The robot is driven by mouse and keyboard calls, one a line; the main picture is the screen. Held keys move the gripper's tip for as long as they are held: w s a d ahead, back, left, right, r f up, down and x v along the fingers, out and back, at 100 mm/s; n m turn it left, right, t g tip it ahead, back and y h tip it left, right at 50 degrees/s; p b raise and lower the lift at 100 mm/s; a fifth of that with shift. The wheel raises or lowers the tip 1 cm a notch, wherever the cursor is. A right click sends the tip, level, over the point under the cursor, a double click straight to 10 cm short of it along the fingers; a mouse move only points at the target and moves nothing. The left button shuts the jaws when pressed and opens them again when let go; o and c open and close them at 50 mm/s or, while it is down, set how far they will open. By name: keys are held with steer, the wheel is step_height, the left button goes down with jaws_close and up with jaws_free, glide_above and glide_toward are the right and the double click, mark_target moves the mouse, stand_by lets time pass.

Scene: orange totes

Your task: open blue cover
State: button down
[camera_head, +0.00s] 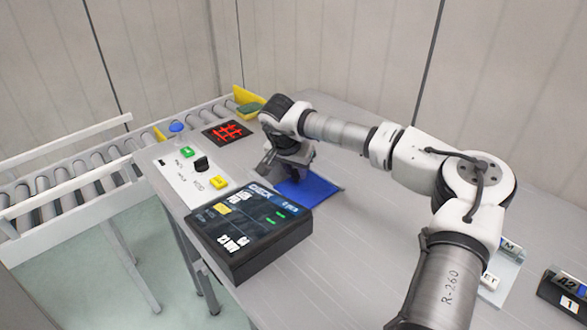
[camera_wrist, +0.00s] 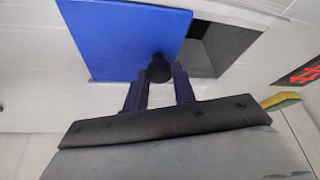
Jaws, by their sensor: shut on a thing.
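The blue cover (camera_head: 312,190) lies on the grey table, partly hidden behind my arm in the head view. In the wrist view the blue cover (camera_wrist: 115,42) is a flat square panel with a dark round knob (camera_wrist: 159,68) near its lower right edge. A dark, grey-walled opening (camera_wrist: 222,46) shows beside the cover on the right, partly uncovered. My gripper (camera_wrist: 160,76) is shut on the knob, one finger on each side. In the head view my gripper (camera_head: 268,168) is at the cover's left side, its fingertips hard to make out.
A black control box (camera_head: 250,232) stands close in front of the cover. A white button panel (camera_head: 186,172) and a red-marked dark panel (camera_head: 227,132) lie to the left. A roller conveyor (camera_head: 80,165) runs along the far left. The table right of the cover looks clear.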

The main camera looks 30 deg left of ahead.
steer(key=c, duration=1.1)
jaws_free()
steer(key=shift+c, duration=0.2)
steer(key=b+v, duration=0.2)
steer(key=v, duration=1.1)
steer(key=shift+s+r, duration=0.15)
steer(key=shift+r, duration=0.2)
